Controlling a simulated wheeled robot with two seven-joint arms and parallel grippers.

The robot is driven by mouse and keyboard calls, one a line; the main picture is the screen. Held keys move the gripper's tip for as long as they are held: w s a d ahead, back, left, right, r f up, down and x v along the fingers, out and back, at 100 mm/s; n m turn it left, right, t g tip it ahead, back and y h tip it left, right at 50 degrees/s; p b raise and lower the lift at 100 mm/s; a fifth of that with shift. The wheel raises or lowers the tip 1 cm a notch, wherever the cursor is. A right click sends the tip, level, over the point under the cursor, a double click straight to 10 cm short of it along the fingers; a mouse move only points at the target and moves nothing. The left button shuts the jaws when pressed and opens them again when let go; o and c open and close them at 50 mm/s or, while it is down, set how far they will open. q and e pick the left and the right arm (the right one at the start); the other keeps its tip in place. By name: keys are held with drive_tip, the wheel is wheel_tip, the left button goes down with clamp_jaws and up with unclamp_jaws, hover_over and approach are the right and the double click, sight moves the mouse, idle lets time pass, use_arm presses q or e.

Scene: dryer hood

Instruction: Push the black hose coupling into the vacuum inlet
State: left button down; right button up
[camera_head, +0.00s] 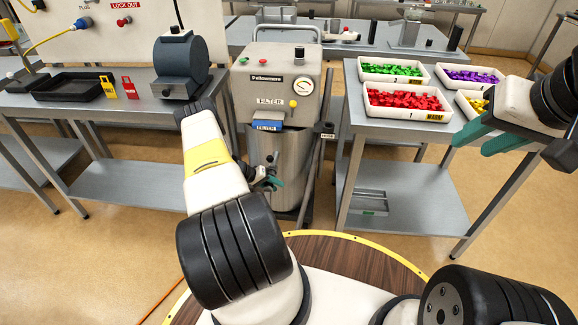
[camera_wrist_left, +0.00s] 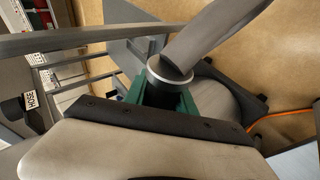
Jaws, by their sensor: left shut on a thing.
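My left gripper (camera_head: 270,181) is in front of the steel drum of the vacuum (camera_head: 285,170), with its teal fingers partly hidden by my own arm. In the left wrist view its green fingers (camera_wrist_left: 160,98) are shut on the black hose coupling (camera_wrist_left: 158,88). A pale ring tops the coupling, and a grey hose (camera_wrist_left: 215,40) runs from it to the upper right. I cannot make out the vacuum inlet clearly. My right gripper (camera_head: 492,138) is open and empty, its teal fingers apart, beside the right-hand table.
The right table (camera_head: 378,128) carries trays of red (camera_head: 405,100), green (camera_head: 393,70) and purple pieces (camera_head: 472,75). The left bench (camera_head: 130,101) holds a black tray (camera_head: 67,86) and a dark machine (camera_head: 180,65). A small HOSE label (camera_wrist_left: 30,101) shows in the left wrist view.

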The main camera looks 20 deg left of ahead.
use_arm(q)
drive_tip(key=shift+w, duration=0.3)
drive_tip(key=shift+w+a+r, duration=0.1)
drive_tip(key=shift+w, duration=0.25)
drive_tip(key=shift+w+a, duration=0.15)
drive_tip(key=shift+w, duration=0.2)
drive_tip(key=c, duration=0.9)
unclamp_jaws()
drive_tip(key=shift+c, duration=0.2)
drive_tip(key=shift+s, duration=0.1)
drive_tip(key=v, duration=0.7)
drive_tip(key=shift+a+r, duration=0.2)
drive_tip(key=shift+s, duration=0.2)
